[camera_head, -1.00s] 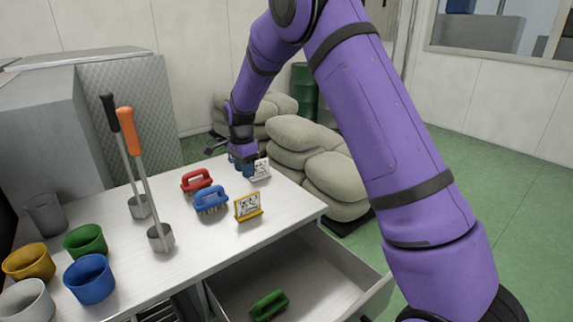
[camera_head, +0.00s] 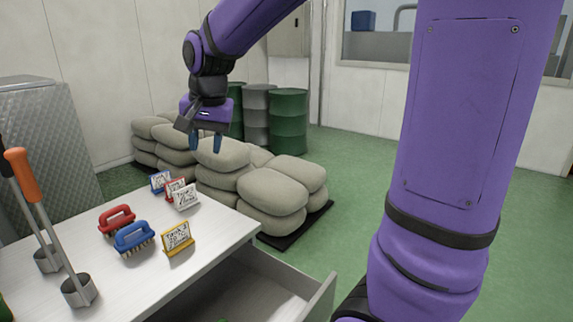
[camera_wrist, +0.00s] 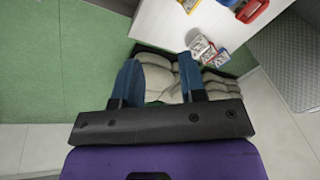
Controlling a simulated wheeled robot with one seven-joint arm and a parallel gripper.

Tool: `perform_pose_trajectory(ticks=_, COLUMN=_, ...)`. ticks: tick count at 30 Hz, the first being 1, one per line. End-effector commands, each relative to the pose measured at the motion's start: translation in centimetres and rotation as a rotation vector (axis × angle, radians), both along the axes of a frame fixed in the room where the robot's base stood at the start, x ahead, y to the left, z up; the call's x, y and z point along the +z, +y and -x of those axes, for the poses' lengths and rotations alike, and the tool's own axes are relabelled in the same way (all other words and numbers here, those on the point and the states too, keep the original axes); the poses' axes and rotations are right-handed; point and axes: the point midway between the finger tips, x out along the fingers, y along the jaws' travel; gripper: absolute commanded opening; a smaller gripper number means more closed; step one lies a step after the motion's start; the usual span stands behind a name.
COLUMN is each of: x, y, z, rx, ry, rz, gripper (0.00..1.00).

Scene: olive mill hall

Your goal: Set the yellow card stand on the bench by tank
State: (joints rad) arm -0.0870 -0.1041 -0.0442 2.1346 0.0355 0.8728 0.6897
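The yellow card stand (camera_head: 178,240) stands upright near the front right edge of the white bench (camera_head: 110,275) in the head view, its card with dark writing. My gripper (camera_head: 206,142) is raised above and behind the bench's far end, apart from the yellow stand. Its blue fingers are spread with nothing between them, as the wrist view (camera_wrist: 158,72) also shows. A white card stand (camera_head: 185,196), a red card stand (camera_head: 174,186) and a blue card stand (camera_head: 160,181) stand close together at the far end of the bench. No tank can be made out clearly.
A red brush (camera_head: 116,220) and a blue brush (camera_head: 134,238) lie left of the yellow stand. Long-handled scoops, one orange-handled (camera_head: 22,174), stand at left. An open drawer (camera_head: 290,300) juts out in front. Sacks (camera_head: 270,195) and green drums (camera_head: 289,120) are behind.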

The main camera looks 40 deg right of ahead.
Motion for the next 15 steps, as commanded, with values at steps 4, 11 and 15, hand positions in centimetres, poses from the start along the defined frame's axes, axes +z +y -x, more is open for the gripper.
perform_pose_trajectory(ticks=4, x=1.9, y=-0.6, z=4.9, rx=0.124, ry=-0.055, rz=0.035, gripper=0.38)
perform_pose_trajectory(ticks=11, x=3.1, y=-1.4, z=12.0, rx=0.316, ry=-0.130, rz=0.107, gripper=0.38)
perform_pose_trajectory(ticks=15, x=3.1, y=-1.7, z=16.1, rx=0.429, ry=-0.172, rz=0.160, gripper=0.38)
